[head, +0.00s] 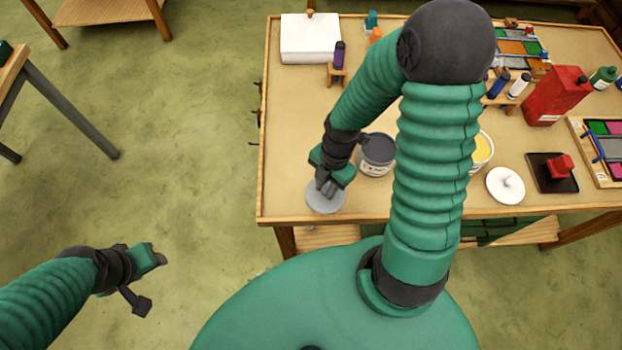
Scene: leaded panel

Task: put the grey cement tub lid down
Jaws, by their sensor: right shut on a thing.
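The grey cement tub lid (325,198) is a flat grey disc at the front left corner of the workbench. My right gripper (326,186) is shut on it from above, and its fingers hide the lid's middle. I cannot tell whether the lid touches the bench top or hangs just above it. The grey cement tub (376,158) stands open just right of the gripper, with dark grey content. My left gripper (152,268) is off the bench over the floor at the lower left, apart from everything; its fingers are too unclear to judge.
A tub with yellow content (482,150) stands partly behind my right arm. A white lid (506,185), a red block on a black tray (560,167) and a red can (556,95) are to the right. The bench (288,120) is clear left of the gripper.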

